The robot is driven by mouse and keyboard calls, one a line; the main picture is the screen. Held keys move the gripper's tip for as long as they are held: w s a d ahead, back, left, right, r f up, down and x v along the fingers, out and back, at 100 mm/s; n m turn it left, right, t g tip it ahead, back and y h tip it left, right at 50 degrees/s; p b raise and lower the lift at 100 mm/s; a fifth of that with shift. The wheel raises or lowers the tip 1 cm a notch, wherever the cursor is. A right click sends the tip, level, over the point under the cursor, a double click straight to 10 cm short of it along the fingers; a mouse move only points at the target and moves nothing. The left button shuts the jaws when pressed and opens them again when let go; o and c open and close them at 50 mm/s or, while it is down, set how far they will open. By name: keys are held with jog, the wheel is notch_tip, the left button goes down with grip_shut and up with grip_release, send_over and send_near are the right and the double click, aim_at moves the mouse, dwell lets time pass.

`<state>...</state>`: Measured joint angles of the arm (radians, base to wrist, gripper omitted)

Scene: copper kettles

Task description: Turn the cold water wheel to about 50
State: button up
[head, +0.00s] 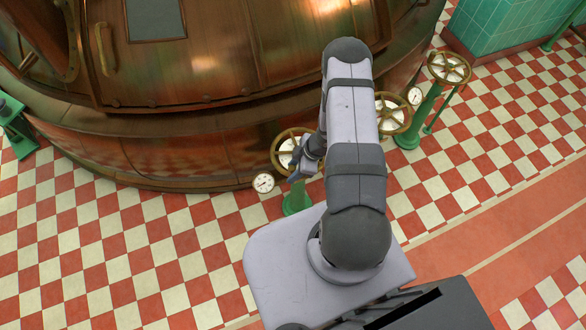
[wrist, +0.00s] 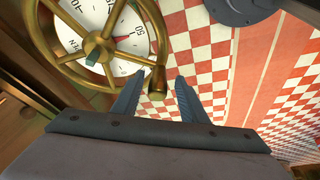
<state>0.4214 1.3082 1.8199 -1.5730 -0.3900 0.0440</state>
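Three brass handwheels on green stands show in the head view: a left one (head: 279,146), a middle one (head: 401,104) and a right one (head: 449,68). I cannot read which is cold water. My gripper (head: 304,170) is at the right side of the left wheel. In the wrist view that wheel (wrist: 107,52) fills the upper left, over a white dial (wrist: 130,22). The dial shows a 50 and a small red mark near it. My gripper (wrist: 160,77) is open, its two fingers apart, with the wheel's brass knob (wrist: 157,84) between them in the picture. Contact is not visible.
A large copper kettle (head: 200,75) stands behind the wheels. The red and white checked floor (head: 120,250) is clear in front at left.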

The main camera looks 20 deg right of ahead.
jog(key=shift+w+r, duration=0.1)
jog(key=shift+d+r, duration=0.25)
jog(key=shift+r, duration=0.2)
jog(key=v, duration=0.6)
jog(key=shift+r, duration=0.1)
